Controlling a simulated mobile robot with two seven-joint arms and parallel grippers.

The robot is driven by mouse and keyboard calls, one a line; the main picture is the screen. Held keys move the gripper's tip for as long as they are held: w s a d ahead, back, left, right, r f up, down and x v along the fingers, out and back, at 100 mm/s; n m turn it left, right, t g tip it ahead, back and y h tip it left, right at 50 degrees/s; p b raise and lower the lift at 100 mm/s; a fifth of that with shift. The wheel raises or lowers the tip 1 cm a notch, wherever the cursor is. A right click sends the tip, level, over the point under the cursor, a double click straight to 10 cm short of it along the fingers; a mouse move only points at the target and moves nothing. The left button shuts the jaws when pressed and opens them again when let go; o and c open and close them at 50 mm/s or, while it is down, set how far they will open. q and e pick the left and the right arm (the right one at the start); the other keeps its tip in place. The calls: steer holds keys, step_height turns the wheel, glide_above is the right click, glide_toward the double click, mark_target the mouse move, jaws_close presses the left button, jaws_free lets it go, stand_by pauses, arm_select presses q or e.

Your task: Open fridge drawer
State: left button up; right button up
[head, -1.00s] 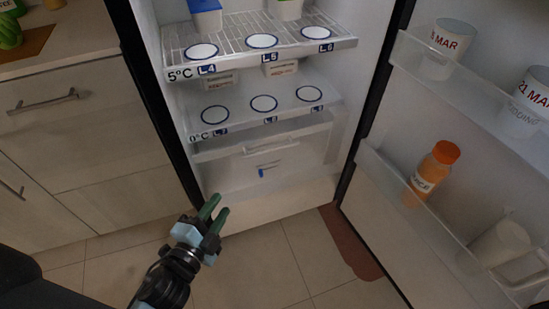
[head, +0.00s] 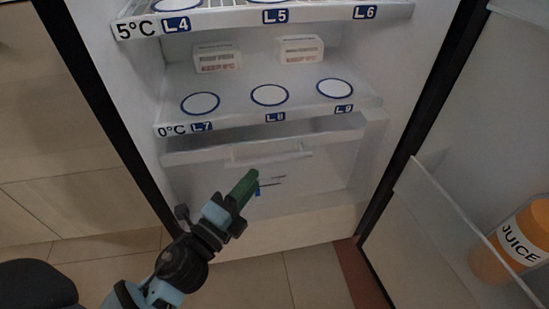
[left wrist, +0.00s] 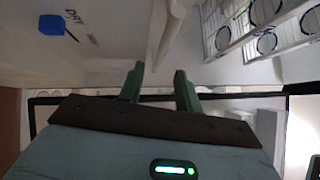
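The fridge drawer (head: 320,178) is a pale front at the bottom of the open fridge, below the 0°C shelf. Its white bar handle (head: 271,153) runs along its upper part. My left gripper (head: 250,181) is in front of the drawer, a little below the handle in the picture. In the left wrist view, the two green fingers of the left gripper (left wrist: 159,78) are apart with nothing between them. The handle (left wrist: 172,32) shows beyond the fingertips, and the drawer front (left wrist: 105,45) with a blue mark is to the left. My right gripper is out of view.
The open fridge door (head: 440,225) stands on the right with a juice bottle (head: 515,243) in its rack. The 0°C shelf (head: 235,103) is above the drawer. Wooden cabinets (head: 50,120) stand at the left. Tiled floor (head: 310,275) is clear below.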

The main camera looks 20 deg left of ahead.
mark_target(270, 158)
arm_select(q)
steer(key=shift+b+x, duration=0.3)
steer(key=shift+x, duration=3.55)
jaws_close()
